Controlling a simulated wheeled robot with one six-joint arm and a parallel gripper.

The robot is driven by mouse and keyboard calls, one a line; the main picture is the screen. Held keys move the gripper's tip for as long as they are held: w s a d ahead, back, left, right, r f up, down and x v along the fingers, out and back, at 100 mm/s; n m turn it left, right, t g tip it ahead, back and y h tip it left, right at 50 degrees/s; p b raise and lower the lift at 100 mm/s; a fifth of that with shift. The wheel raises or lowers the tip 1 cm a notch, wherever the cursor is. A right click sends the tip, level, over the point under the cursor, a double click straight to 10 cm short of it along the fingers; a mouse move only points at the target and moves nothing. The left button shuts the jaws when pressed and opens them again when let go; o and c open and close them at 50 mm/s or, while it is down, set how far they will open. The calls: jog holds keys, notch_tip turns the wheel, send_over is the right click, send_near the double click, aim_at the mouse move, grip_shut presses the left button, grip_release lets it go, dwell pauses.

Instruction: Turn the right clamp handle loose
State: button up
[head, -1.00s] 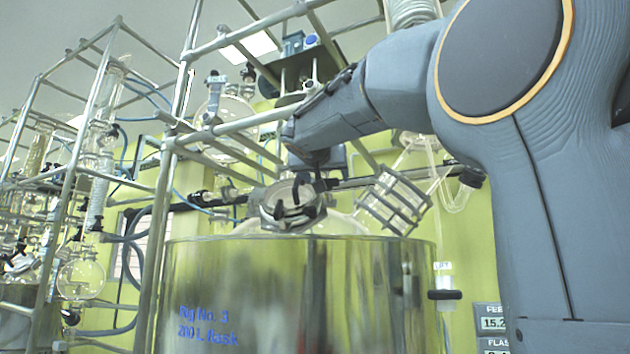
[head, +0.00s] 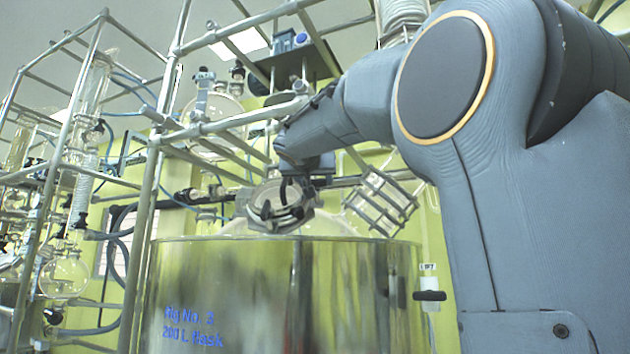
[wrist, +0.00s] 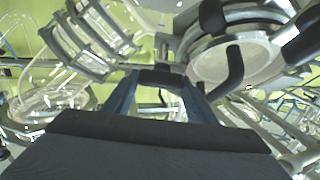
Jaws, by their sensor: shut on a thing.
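The clamp (head: 262,222) is a grey ring fitting with black handles, above the steel vessel in the head view. In the wrist view its pale round face (wrist: 225,62) shows at upper right with several black handles around it. My gripper (head: 298,186) reaches down to the clamp's right side. In the wrist view my gripper (wrist: 160,84) has its two blue-grey fingers on either side of a dark handle (wrist: 160,76) and is shut on it. This appears to be the right clamp handle. The exact contact is hard to see at this size.
The steel vessel (head: 250,290) fills the space under the clamp. A caged glass fitting (head: 380,203) stands close to the right of my gripper and also shows in the wrist view (wrist: 90,38). Frame rails (head: 225,125) run on the left and above.

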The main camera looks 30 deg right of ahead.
jog(key=shift+n+t+y+p, duration=0.3)
jog(key=shift+n+y+p, duration=0.25)
jog(key=shift+n, duration=0.25)
jog(key=shift+r+n+y+p, duration=0.1)
jog(key=shift+n+y+p, duration=0.35)
jog(key=shift+n+p, duration=0.25)
jog(key=shift+n+t+y+p, duration=0.4)
jog(key=shift+n+p, duration=0.1)
jog(key=shift+p, duration=0.35)
jog(key=n+y+p, duration=0.1)
jog(key=n+p, duration=0.1)
jog(key=p, duration=0.2)
jog(key=n+y+p, duration=0.1)
jog(key=n+p, duration=0.1)
jog(key=p, duration=0.6)
jog(key=n+y+p, duration=0.2)
jog(key=p, duration=0.6)
jog(key=shift+r+n+y+p, duration=0.2)
jog(key=shift+n+y+p, duration=0.1)
jog(key=shift+n, duration=0.1)
jog(key=n+p, duration=0.1)
jog(key=p, duration=0.3)
jog(key=shift+f+y+p, duration=0.1)
jog(key=shift+y+p, duration=0.2)
jog(key=shift+y, duration=0.1)
jog(key=shift+a+f+n+p, duration=0.1)
jog(key=shift+f+n+p, duration=0.1)
jog(key=shift+n+p, duration=0.35)
jog(key=o, duration=1.1)
jog(key=shift+c, duration=0.2)
